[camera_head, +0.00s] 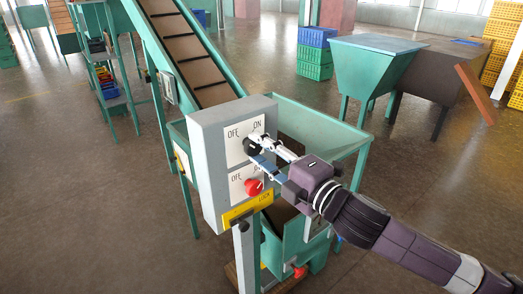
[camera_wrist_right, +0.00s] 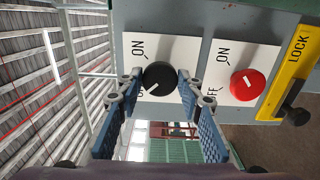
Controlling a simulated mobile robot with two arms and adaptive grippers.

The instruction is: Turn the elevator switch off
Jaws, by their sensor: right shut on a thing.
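A grey control box (camera_head: 208,160) has two knobs on white plates marked OFF and ON. The upper knob is black (camera_wrist_right: 159,76); in the head view it is partly hidden by my fingers. Its white mark points to the lower left in the right wrist view, toward the partly covered OFF label. My right gripper (camera_head: 254,147) reaches in from the right, its fingers shut on opposite sides of the black knob. The red lower knob (camera_head: 254,187) is free; it also shows in the right wrist view (camera_wrist_right: 247,84). My left gripper is not in view.
A yellow LOCK plate (camera_head: 247,209) sits below the red knob. A green conveyor (camera_head: 190,50) rises behind the box. A green hopper (camera_head: 372,62) and blue and green crates (camera_head: 315,55) stand farther back. The floor to the left is open.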

